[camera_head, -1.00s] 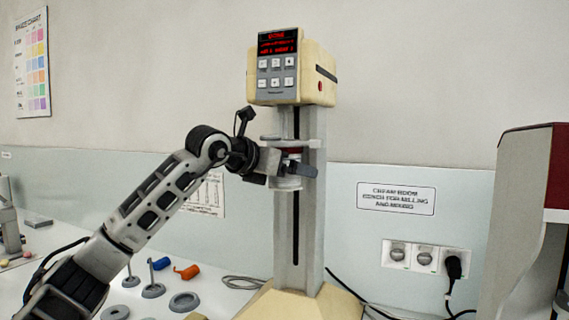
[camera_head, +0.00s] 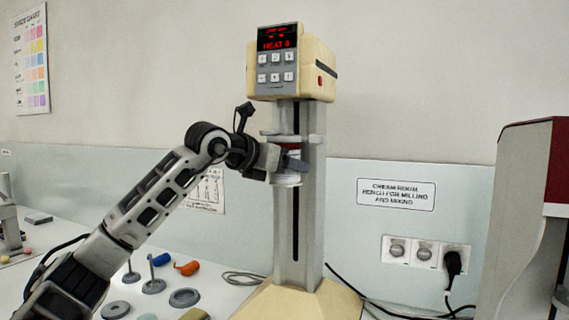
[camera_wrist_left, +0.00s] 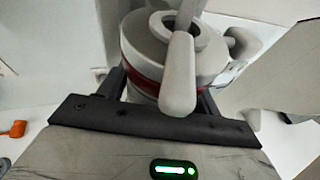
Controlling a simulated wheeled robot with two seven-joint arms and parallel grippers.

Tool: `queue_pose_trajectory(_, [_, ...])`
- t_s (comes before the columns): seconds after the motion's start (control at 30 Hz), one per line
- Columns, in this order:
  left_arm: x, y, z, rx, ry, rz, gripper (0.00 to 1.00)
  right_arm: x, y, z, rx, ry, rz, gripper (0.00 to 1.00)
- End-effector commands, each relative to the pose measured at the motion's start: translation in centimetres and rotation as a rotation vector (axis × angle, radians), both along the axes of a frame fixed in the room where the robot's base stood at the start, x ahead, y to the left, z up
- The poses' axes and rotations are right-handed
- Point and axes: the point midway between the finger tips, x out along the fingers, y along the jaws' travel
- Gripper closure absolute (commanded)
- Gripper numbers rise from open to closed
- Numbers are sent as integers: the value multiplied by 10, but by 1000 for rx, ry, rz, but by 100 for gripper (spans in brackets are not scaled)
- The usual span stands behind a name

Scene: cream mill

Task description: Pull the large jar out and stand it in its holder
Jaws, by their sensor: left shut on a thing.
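The large jar is a pale grey round vessel (camera_head: 286,179) with a dark red band, upright against the front of the mill's column (camera_head: 313,230). In the left wrist view the jar (camera_wrist_left: 146,62) shows its round top and red band, with a grey rod-like part crossing in front. My left gripper (camera_head: 285,163) is shut on the jar, one finger on each side. A flat grey bracket (camera_head: 284,134) on the column sits just above the jar. I cannot tell whether jar and bracket touch, nor which part is the jar's holder. My right gripper is not in view.
The mill head (camera_head: 291,72) overhangs the jar, its display reading HEAT 0. Grey rings (camera_head: 185,297), small stands (camera_head: 153,285) and an orange piece (camera_head: 188,268) lie on the bench at lower left. A red-and-grey machine (camera_head: 525,200) stands at right. Cables lie behind the mill.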

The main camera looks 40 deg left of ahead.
Motion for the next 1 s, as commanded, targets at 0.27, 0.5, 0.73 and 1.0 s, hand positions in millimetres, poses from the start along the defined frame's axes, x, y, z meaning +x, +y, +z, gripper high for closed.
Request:
queue_pose_trajectory(0.27, [0,0,-9,0,7,-1,63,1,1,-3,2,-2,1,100])
queue_pose_trajectory(0.5, [0,0,-18,0,6,0,63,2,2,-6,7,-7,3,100])
queue_pose_trajectory(0.73, [0,0,-27,0,6,0,63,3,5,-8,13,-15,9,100])
queue_pose_trajectory(1.0, [0,0,-38,0,5,0,63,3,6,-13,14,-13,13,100])
